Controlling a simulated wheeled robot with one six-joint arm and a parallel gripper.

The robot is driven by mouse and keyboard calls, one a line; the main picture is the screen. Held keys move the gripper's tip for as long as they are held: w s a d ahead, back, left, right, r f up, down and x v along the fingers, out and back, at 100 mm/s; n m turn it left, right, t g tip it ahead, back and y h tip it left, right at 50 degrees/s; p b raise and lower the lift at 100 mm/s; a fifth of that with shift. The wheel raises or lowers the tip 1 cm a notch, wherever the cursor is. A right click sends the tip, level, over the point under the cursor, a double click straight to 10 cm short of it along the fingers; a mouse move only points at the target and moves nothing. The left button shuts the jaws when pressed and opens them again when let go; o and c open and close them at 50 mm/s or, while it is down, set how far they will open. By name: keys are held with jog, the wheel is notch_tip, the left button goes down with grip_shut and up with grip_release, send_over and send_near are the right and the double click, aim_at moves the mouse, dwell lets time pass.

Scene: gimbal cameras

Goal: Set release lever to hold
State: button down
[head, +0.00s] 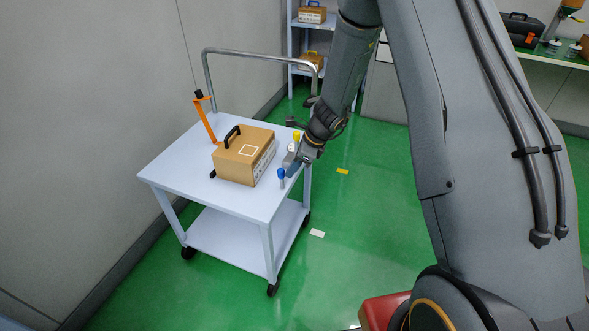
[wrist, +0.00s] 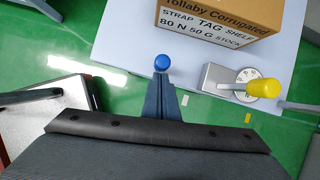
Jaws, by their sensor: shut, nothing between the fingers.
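A yellow-knobbed lever (wrist: 263,88) stands on a small grey base with a white marked dial (wrist: 246,73) in the wrist view; its yellow knob also shows in the head view (head: 297,135). A blue knob (wrist: 162,62) shows just beyond my fingertips, and in the head view (head: 281,173) it stands near the cart's right edge. An orange lever with a black top (head: 205,119) stands at the cart's back left. No label shows which is the release lever. My gripper (wrist: 162,77) is shut and empty, left of the yellow lever; whether it touches the blue knob is unclear.
The white cart (head: 168,172) carries a cardboard box (head: 233,168) with a black handle, left of my gripper. A metal push rail (head: 255,52) rises at the cart's back. A wall stands at left. Green floor is open to the right of the cart.

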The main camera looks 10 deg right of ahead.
jog(key=shift+w+a+r, duration=0.35)
jog(key=shift+a+r, duration=0.05)
jog(key=shift+d, duration=0.1)
jog(key=s+d, duration=0.2)
jog(key=d, duration=0.3)
notch_tip(320, 180, up, 9)
jog(key=d, duration=0.1)
jog(key=shift+s, duration=0.45)
jog(key=shift+d+r, duration=0.1)
jog(key=s+d+r+n+g+h, duration=0.1)
jog(key=s+r+n, duration=0.3)
jog(key=s+n, duration=0.7)
jog(key=s+d+r+n+g+h, duration=0.1)
jog(key=s+d+r+n+h, duration=0.1)
jog(key=s+n, duration=0.9)
jog(key=s+r+h, duration=0.1)
jog(key=s+r, duration=0.1)
jog(key=s, duration=0.2)
jog(key=shift+d+r, duration=0.15)
jog(key=shift+d, duration=0.2)
